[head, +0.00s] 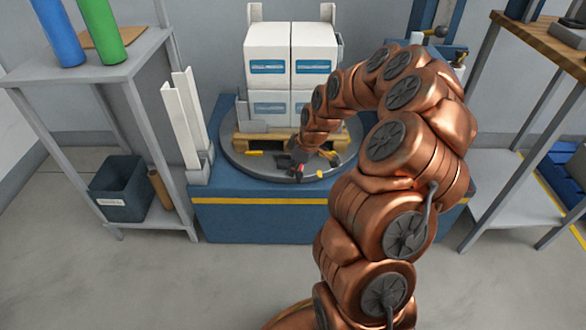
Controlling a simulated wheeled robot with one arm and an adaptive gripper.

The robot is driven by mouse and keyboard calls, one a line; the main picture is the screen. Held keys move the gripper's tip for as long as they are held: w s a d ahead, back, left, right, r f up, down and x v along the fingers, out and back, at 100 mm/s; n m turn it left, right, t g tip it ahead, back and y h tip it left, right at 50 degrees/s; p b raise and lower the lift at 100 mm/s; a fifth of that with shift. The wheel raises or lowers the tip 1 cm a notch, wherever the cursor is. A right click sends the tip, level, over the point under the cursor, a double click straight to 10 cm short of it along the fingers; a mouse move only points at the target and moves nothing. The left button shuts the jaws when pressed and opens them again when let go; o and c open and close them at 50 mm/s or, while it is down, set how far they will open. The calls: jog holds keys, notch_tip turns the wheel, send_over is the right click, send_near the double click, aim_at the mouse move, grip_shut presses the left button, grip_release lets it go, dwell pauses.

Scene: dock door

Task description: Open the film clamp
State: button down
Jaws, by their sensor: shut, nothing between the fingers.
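My copper-coloured arm arches over from the right, and its end reaches down to the front of the round grey turntable (240,160). My gripper (297,162) is small and dark here, low over the turntable's front edge, with its fingers shut and empty. White boxes (268,48) with blue labels are stacked on a wooden pallet (245,142) on the turntable, partly hidden by my arm.
The turntable sits on a blue base (260,222) with a yellow stripe. White upright posts (182,125) stand at its left. A grey shelf (90,70) with blue and green rolls is at left, above a dark bin (120,188). A wood-topped bench (545,45) stands at right.

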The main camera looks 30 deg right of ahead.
notch_tip(320, 180, up, 10)
jog(key=p, duration=0.3)
jog(key=s+a+r+g+p, duration=0.1)
jog(key=s+a+r+p, duration=0.35)
jog(key=r, duration=0.25)
jog(key=s+a+r+m+g+p, duration=0.1)
jog(key=s+a+r+p, duration=0.2)
jog(key=a+r+p, duration=0.4)
jog(key=s+a+r+p, duration=0.3)
jog(key=s+r+p, duration=0.1)
jog(key=r, duration=0.4)
jog(key=s+a+r+m+g+h+p, duration=0.1)
jog(key=s+a+r+m+p, duration=0.1)
jog(key=s+r+p, duration=0.5)
jog(key=s+a+r+m+g+h+p, duration=0.1)
jog(key=s+r+m+p, duration=0.3)
jog(key=s+r+p, duration=0.4)
jog(key=s+r+g, duration=0.1)
jog(key=s+r, duration=0.1)
jog(key=s, duration=0.4)
jog(key=shift+s+a+m, duration=0.3)
jog(key=shift+s+a, duration=0.05)
jog(key=shift+s, duration=0.05)
